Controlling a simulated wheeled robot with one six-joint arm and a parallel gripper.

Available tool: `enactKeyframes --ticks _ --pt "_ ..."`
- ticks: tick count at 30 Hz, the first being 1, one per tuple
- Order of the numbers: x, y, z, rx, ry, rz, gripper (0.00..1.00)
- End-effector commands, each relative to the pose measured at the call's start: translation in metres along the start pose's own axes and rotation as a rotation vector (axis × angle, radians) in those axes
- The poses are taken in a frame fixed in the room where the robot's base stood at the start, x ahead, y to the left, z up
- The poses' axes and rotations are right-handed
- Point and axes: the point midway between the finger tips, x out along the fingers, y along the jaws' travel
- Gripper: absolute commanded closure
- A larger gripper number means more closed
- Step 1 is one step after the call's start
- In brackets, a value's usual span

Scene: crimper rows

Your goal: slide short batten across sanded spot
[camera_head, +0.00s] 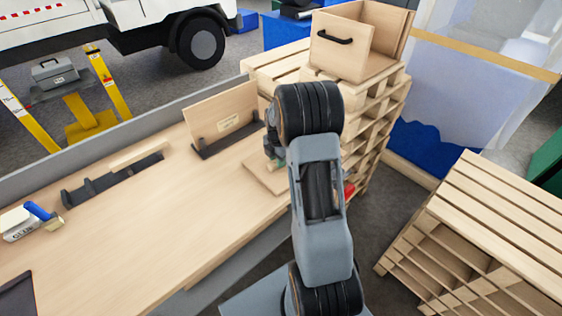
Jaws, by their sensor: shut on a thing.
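My gripper (272,155) is low over the right end of the bench, mostly hidden behind my own arm. It is shut on a small pale wood piece, probably the short batten; only a sliver of it shows. Below it a flat square wooden board (261,178) lies on the bench near the front edge, partly covered by my arm. I cannot make out the sanded spot, nor whether the held piece touches the board.
The wooden bench (150,235) has clear room in its middle. A dark rack (112,182) with a pale strip (139,153) stands left. Stacked pallets (385,110) are right.

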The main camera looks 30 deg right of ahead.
Motion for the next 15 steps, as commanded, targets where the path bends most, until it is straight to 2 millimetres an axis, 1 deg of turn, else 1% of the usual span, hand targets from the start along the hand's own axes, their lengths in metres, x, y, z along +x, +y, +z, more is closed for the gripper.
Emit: enactKeyframes --ticks 15 --pt "0.0 0.028 0.0 0.0 0.0 0.0 0.94"
